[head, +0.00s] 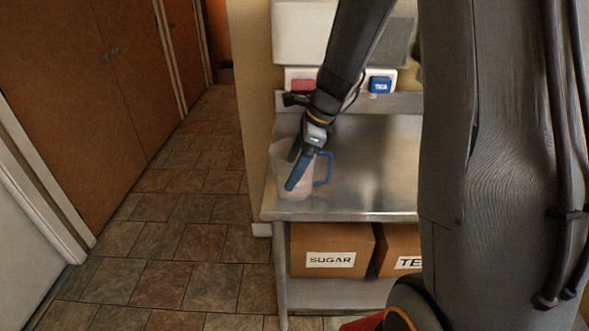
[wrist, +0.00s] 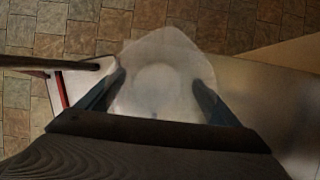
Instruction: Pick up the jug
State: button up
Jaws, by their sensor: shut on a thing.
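The jug (head: 280,167) is translucent white with a blue handle (head: 323,169). In the head view it stands upright at the left front corner of the steel table (head: 365,165). My gripper (head: 295,168) reaches down over it with its blue fingers at the jug's sides. In the wrist view I look down into the jug (wrist: 158,75), with a finger of my gripper (wrist: 160,84) on each side of it. My gripper is shut on the jug. I cannot tell whether the jug's base touches the table.
Boxes marked SUGAR (head: 330,250) and TE (head: 403,248) stand on the lower shelf (head: 345,293). A red block (head: 303,86) and a blue TEA block (head: 380,85) are at the back. The table's middle is clear. Tiled floor (head: 190,230) lies left of the table.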

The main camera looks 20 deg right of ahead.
jog(key=shift+r, duration=0.65)
jog(key=shift+s+a+b, duration=0.7)
jog(key=shift+s+a, duration=0.25)
jog(key=shift+s, duration=1.9)
jog(key=shift+s+a+b, duration=0.65)
jog(key=shift+s+a, duration=0.25)
jog(key=shift+s, duration=2)
jog(key=shift+s+a+b, duration=0.7)
jog(key=shift+s+a, duration=0.25)
jog(key=shift+s, duration=1.9)
